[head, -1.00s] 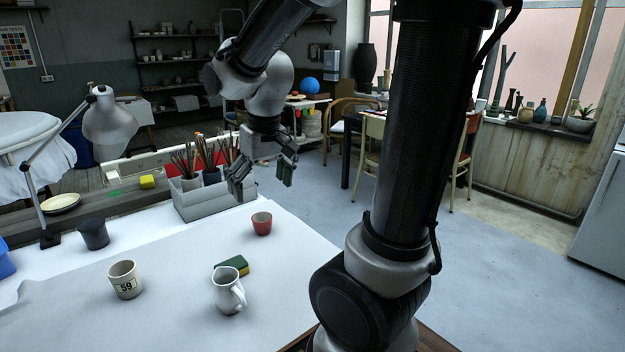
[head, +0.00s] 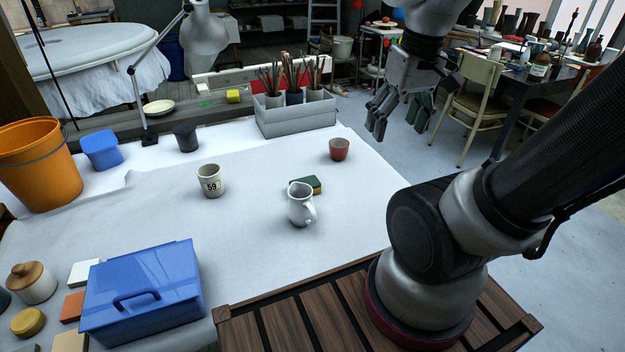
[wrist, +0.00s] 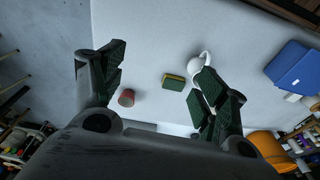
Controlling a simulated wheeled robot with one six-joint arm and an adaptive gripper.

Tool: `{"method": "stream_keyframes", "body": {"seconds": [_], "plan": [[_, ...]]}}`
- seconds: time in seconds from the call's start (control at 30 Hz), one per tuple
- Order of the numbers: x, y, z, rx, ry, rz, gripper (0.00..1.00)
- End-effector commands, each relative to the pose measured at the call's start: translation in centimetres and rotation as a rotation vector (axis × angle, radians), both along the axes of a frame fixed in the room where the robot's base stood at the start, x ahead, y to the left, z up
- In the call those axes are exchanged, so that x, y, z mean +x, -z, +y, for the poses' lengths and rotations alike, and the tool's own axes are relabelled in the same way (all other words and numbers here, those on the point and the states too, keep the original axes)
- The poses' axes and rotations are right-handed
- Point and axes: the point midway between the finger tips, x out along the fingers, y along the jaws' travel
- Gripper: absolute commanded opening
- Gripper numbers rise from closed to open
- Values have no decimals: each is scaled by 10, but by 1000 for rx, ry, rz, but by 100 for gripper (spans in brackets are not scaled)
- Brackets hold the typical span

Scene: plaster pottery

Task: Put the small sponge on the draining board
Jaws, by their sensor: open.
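A small green and yellow sponge (head: 313,184) lies on the white-covered table, partly hidden behind a white jug (head: 300,206). In the wrist view the sponge (wrist: 174,81) shows between the fingers, close to the jug (wrist: 198,64). My gripper (head: 400,112) is open and empty, high above and off the table's right edge, apart from the sponge. A yellow block (head: 233,96), perhaps another sponge, lies on the grey ledge (head: 100,140) at the back. I cannot tell for sure which surface is the draining board.
A red cup (head: 339,149), a "59" mug (head: 210,181) and a dark cup (head: 186,137) stand on the table. A grey brush holder (head: 295,118) stands at the back. A blue toolbox (head: 143,288) and orange bucket (head: 40,163) are left. The table's middle is mostly bare.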

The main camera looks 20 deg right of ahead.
Motion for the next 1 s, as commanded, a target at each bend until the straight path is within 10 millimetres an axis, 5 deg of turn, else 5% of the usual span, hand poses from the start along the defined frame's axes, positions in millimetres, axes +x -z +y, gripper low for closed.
{"method": "stream_keyframes", "body": {"seconds": [0.37, 0.8, 1.0], "plan": [[73, 81, 21, 148, 262, 281, 73], [176, 206, 59, 326, 1043, 462, 73], [217, 201, 70, 422, 1397, 423, 73]]}}
